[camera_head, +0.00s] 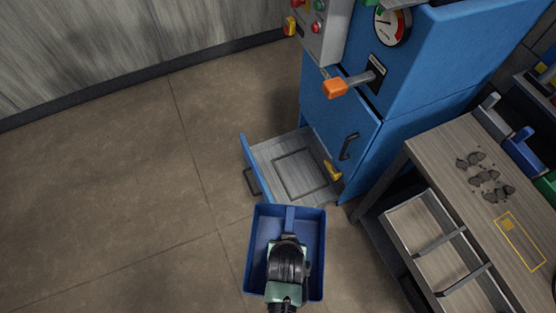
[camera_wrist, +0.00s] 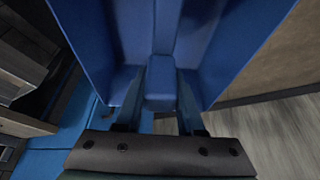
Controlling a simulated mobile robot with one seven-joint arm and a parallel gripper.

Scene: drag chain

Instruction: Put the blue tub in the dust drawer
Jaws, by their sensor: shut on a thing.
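The blue tub (camera_head: 318,252) is in front of the machine in the head view, with its open top showing. My gripper (camera_head: 289,238) reaches over the tub and is shut on a blue bar inside it; the wrist view shows my fingers (camera_wrist: 160,98) around this bar, with the tub's walls (camera_wrist: 228,45) on both sides. The dust drawer (camera_head: 272,160) stands pulled out at the bottom of the blue machine. Its grey floor is empty, with a square outline. The tub is just short of the drawer's near side; whether they touch cannot be told.
The blue machine (camera_head: 425,60) has an orange-ended lever (camera_head: 336,88), a gauge and a dark door handle (camera_head: 348,146). A yellow piece (camera_head: 332,170) is by the drawer's right side. A workbench (camera_head: 450,150) with dark lumps stands at right. The floor at left is clear.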

